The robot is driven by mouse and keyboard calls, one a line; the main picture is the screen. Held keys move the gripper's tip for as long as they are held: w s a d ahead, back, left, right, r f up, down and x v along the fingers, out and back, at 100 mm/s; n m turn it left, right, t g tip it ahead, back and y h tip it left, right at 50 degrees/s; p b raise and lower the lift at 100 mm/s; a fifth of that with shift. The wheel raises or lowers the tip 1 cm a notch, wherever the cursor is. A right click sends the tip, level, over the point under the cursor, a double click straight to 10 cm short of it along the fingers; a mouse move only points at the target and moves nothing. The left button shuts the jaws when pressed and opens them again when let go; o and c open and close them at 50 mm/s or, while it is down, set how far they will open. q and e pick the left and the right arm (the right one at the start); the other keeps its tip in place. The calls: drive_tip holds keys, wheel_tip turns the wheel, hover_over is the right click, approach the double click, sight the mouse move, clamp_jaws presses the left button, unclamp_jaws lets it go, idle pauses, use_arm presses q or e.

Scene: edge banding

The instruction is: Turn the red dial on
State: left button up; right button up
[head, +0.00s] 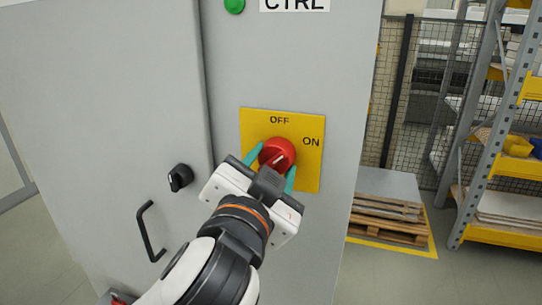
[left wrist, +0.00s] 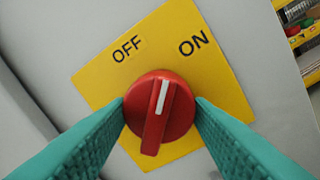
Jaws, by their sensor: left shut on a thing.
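The red dial (head: 278,152) sits on a yellow plate (head: 310,176) on the grey cabinet front. The plate has OFF at its top and ON at its upper right. My left gripper (head: 272,167) is shut on the dial, one teal finger on each side. In the left wrist view the dial (left wrist: 158,112) sits between both fingertips, which touch its sides. Its white mark (left wrist: 162,96) points up and slightly right, between OFF and ON. My right gripper is not in view.
A black knob (head: 180,177) and a black door handle (head: 149,232) are on the cabinet left of the plate. A green button (head: 234,5) is above. A wooden pallet (head: 388,220) and a metal shelf rack (head: 487,130) stand to the right behind the cabinet.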

use_arm(q)
drive_tip(key=shift+w+a+r+m+h+p, duration=0.1)
drive_tip(key=shift+m+h+p, duration=0.15)
drive_tip(key=shift+m+p, duration=1.6)
drive_tip(key=shift+a+r+m+h+p, duration=0.2)
drive_tip(key=shift+m+p, duration=0.6)
drive_tip(key=shift+m, duration=1.95)
drive_tip(key=shift+d+f, duration=0.15)
drive_tip(key=shift+f, duration=0.05)
drive_tip(key=o, duration=1)
drive_tip(key=shift+f, duration=0.1)
